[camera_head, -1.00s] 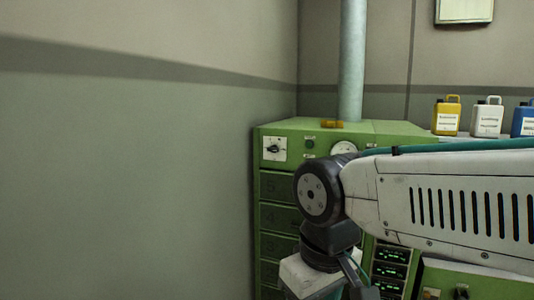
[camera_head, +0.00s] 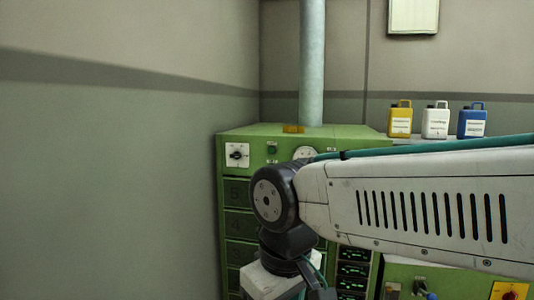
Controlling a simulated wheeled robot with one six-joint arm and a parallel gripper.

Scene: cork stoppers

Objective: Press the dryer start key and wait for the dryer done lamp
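A green cabinet (camera_head: 345,138) with numbered drawers stands in the corner; it appears to be the dryer. Its top front carries a black rotary knob on a white plate (camera_head: 237,156), a small dark green button or lamp (camera_head: 272,148) and a round white gauge (camera_head: 305,152). An amber lamp (camera_head: 293,128), looking unlit, sits on its top. I cannot tell which part is the start key or the done lamp. My arm crosses in front of the cabinet and hides part of it. My wrist reaches the bottom edge; my gripper's fingers are out of view.
Displays with green digits (camera_head: 354,254) show below my arm. A lower green panel with small levers and a red knob on a yellow plate (camera_head: 509,291) is at bottom right. Yellow (camera_head: 400,121), white (camera_head: 435,122) and blue (camera_head: 472,122) jugs stand behind. A pipe (camera_head: 312,65) rises behind the cabinet.

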